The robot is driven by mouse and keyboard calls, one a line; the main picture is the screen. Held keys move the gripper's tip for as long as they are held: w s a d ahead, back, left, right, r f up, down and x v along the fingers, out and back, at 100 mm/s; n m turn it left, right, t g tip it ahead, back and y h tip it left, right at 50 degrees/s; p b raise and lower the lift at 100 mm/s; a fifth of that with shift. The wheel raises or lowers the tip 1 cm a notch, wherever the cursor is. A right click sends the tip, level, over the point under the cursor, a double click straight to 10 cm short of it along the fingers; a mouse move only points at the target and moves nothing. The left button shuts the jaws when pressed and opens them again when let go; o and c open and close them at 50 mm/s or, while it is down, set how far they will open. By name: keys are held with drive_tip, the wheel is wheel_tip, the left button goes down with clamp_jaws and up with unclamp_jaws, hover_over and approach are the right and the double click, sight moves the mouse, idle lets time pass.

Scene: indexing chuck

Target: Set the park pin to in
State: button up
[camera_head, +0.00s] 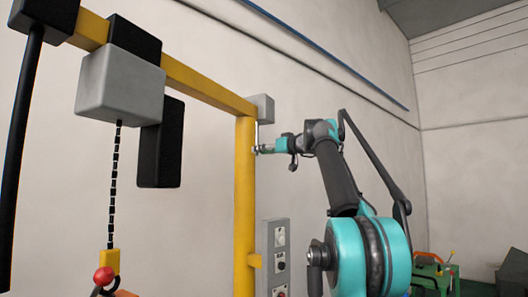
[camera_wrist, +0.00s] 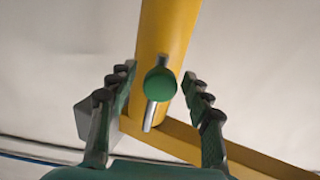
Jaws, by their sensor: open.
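The park pin looks to be the green round knob (camera_wrist: 160,84) with a silver rod (camera_wrist: 150,116) in the wrist view, in front of the yellow post (camera_wrist: 165,35). My gripper (camera_wrist: 159,76) is open, with one finger on each side of the knob and a gap on both sides. In the head view my gripper (camera_head: 260,149) is beside the upper part of the yellow post (camera_head: 244,200), just below a grey block (camera_head: 263,107). A thin silver rod (camera_head: 257,134) shows there; the knob is hidden or too small to tell. Whether the pin is in or out I cannot tell.
A yellow beam (camera_head: 205,84) runs from the post to the upper left, carrying a grey hoist box (camera_head: 120,85) with a hanging chain (camera_head: 114,185). A grey control panel (camera_head: 275,240) is low beside the post. Green equipment (camera_head: 432,275) stands lower right.

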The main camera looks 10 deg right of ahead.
clamp_jaws()
idle(0.3)
drive_tip(key=shift+r, duration=1.7)
unclamp_jaws()
